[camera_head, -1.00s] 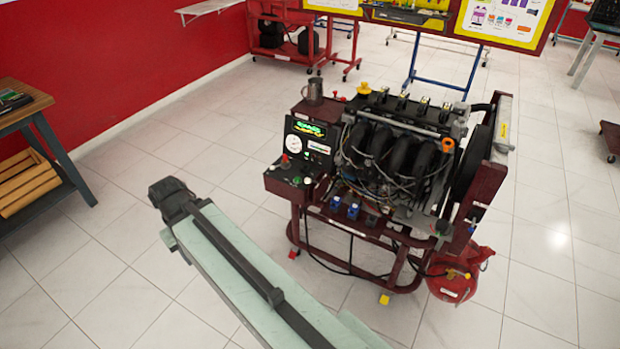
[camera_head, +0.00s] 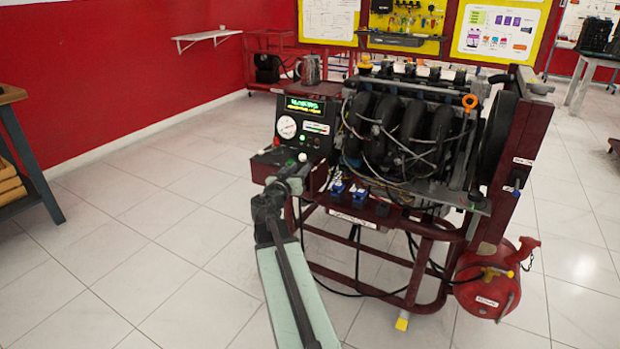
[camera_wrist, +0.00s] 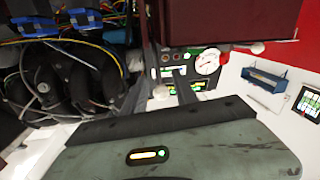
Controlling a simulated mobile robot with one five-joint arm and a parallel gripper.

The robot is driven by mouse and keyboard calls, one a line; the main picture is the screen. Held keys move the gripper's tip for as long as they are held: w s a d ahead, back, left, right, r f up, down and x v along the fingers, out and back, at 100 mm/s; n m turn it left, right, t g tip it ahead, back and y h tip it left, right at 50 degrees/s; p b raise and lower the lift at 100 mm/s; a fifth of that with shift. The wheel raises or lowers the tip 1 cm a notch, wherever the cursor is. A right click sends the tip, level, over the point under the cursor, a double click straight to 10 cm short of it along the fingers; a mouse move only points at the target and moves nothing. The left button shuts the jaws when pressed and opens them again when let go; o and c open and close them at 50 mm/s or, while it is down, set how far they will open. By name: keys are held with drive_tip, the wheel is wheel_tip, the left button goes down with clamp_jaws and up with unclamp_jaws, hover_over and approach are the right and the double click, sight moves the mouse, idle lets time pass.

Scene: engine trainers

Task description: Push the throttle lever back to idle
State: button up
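The control panel (camera_head: 262,168) of the engine trainer carries a round white gauge (camera_head: 287,127), a lit green display and several small knobs. A white ball knob (camera_head: 302,157) shows just beyond my gripper (camera_head: 288,180); I cannot tell for sure whether it tops the throttle lever. My gripper is at the panel's front edge, and its fingers are too dark and small to read. Whether it touches a lever is unclear. In the wrist view, the gauge (camera_wrist: 207,62) and a pale round knob (camera_wrist: 160,92) show beyond my grey-green arm part, which fills the lower picture.
The engine (camera_head: 400,130) with hoses and wires stands right of the panel on a dark red frame (camera_head: 430,235). A red tank (camera_head: 485,280) hangs at its lower right. A wooden bench (camera_head: 28,165) is at far left. White floor is open between.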

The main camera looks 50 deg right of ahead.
drive_tip(key=x, duration=0.5)
drive_tip(key=r+x, duration=0.1)
drive_tip(key=x, duration=0.2)
drive_tip(key=shift+d+f, duration=0.1)
drive_tip(key=shift+d, duration=0.1)
clamp_jaws()
drive_tip(key=shift+a, duration=0.15)
idle(1.1)
